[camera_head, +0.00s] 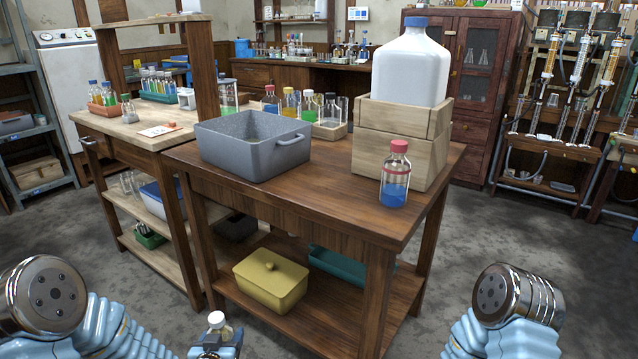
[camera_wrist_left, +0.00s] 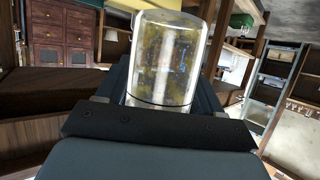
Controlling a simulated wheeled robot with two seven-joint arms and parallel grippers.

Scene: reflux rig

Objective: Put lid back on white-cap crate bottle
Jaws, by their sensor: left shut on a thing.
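My left gripper (camera_head: 213,346) is low at the bottom edge of the head view, in front of the tables. It is shut on a small clear glass bottle (camera_head: 218,332) with a whitish top. In the left wrist view the held glass (camera_wrist_left: 165,60) is a clear cylinder between the dark jaws (camera_wrist_left: 160,115); yellowish patches show through it. I cannot tell whether the whitish top is a separate lid. A wooden crate (camera_head: 329,132) with several capped bottles stands behind the grey bin, partly hidden. My right gripper is not in view.
The grey bin (camera_head: 252,160), a red-capped bottle (camera_head: 395,178) with blue liquid and a wooden box (camera_head: 400,140) under a large white jug (camera_head: 410,65) stand on the dark table (camera_head: 330,200). A yellow lidded box (camera_head: 270,285) sits on its lower shelf. The table's front middle is clear.

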